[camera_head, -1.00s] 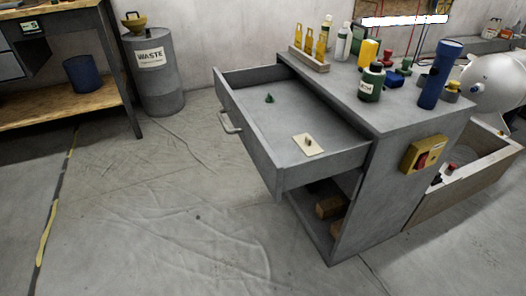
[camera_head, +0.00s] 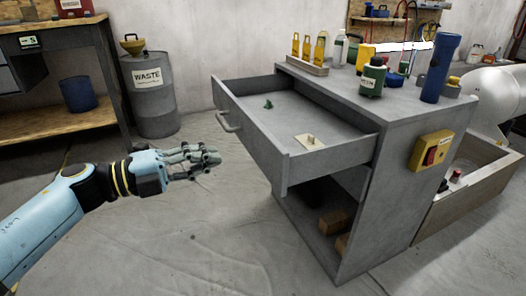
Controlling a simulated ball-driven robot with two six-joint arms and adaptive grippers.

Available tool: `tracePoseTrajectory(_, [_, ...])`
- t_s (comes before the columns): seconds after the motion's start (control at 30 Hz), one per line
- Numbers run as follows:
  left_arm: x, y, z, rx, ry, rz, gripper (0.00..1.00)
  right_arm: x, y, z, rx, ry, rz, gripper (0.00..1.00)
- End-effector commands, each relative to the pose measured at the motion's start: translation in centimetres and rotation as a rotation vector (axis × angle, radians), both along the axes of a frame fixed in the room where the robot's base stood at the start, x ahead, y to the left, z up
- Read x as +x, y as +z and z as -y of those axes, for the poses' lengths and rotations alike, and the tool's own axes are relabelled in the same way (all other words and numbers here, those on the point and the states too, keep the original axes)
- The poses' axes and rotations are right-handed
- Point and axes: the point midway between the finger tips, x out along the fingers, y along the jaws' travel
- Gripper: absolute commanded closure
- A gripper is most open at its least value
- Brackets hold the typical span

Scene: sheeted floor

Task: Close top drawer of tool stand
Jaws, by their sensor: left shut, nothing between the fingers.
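The grey tool stand (camera_head: 400,170) stands right of centre. Its top drawer (camera_head: 290,165) is pulled far out toward the left, with a handle (camera_head: 228,122) on its front. In the drawer lie a small green item (camera_head: 268,104) and a pale card with a small knob (camera_head: 309,142). My left gripper (camera_head: 208,163), grey with several fingers on a light blue arm, is shut and empty. It is in front of the drawer, a little left of and below the handle in the picture, and apart from it. My right gripper is not in view.
Bottles and a blue torch (camera_head: 440,68) stand on the stand's top. A yellow switch box (camera_head: 431,151) is on its side. An open bin (camera_head: 470,180) stands to the right. A waste drum (camera_head: 150,95) and a workbench (camera_head: 60,120) are at the left. The floor in front is clear.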

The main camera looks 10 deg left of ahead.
Motion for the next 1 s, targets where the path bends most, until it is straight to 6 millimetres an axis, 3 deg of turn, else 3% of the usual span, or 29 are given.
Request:
tracePoseTrajectory(0.3, [3.9,-0.2,5.8,-0.006,0.001,-0.002,1.0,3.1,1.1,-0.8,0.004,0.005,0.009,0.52])
tracePoseTrajectory(0.5, [5.5,-0.2,8.2,-0.004,0.001,-0.003,1.0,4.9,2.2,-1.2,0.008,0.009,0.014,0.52])
tracePoseTrajectory(1.0, [6.2,-0.1,9.2,-0.001,0.002,-0.003,1.0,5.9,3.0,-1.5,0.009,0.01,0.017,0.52])
